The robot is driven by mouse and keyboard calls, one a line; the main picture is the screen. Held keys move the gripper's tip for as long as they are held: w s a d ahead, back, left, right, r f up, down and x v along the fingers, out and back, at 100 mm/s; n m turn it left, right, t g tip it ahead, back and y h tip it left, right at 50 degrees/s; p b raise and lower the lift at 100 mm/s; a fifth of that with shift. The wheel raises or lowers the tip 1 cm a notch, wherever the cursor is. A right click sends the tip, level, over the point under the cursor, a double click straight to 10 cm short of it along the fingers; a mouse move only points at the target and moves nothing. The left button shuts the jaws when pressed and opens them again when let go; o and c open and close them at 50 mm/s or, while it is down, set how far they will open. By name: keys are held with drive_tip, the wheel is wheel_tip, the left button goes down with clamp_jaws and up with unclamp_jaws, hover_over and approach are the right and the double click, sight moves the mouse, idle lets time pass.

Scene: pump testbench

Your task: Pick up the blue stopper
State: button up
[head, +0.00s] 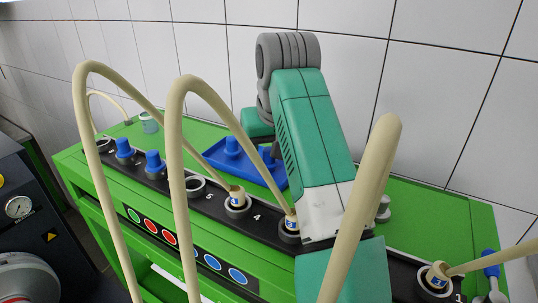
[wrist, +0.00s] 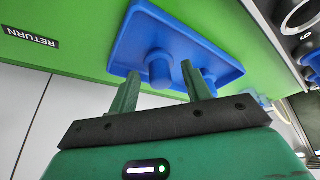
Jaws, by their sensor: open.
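A blue stopper (head: 232,145) stands upright in the blue tray (head: 262,178) on the green bench top. In the wrist view the stopper (wrist: 160,70) shows between the fingers of my gripper (wrist: 160,69), with the tray (wrist: 215,72) around it. My gripper is open and empty. I cannot tell how far the fingertips are from the stopper. In the head view the gripper is mostly hidden behind my arm, just right of the stopper. More blue stoppers sit on the dark port strip at the left (head: 124,147) (head: 153,161).
Beige hoses (head: 176,120) arch in front of the bench. Hose ends sit in ports near label 4 (head: 236,200) and at the right (head: 437,277). A port near label 5 (head: 196,187) is open. The tiled wall is behind.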

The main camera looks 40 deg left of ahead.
sight(269, 147)
drive_tip(key=c, duration=1)
drive_tip(key=shift+c, duration=0.2)
drive_tip(key=shift+r, duration=0.1)
drive_tip(key=shift+a+r+b, duration=0.1)
drive_tip(key=shift+r+b, duration=0.25)
drive_tip(key=shift+r, duration=0.3)
drive_tip(key=shift+b+v, duration=0.5)
drive_tip(key=shift+v, duration=0.5)
drive_tip(key=s+d+r+b, duration=0.1)
drive_tip(key=s+d+b, duration=0.1)
drive_tip(key=d, duration=0.5)
drive_tip(key=s+d+b, duration=0.1)
drive_tip(key=d+b, duration=0.1)
drive_tip(key=d, duration=0.6)
drive_tip(key=shift+s+r, duration=0.4)
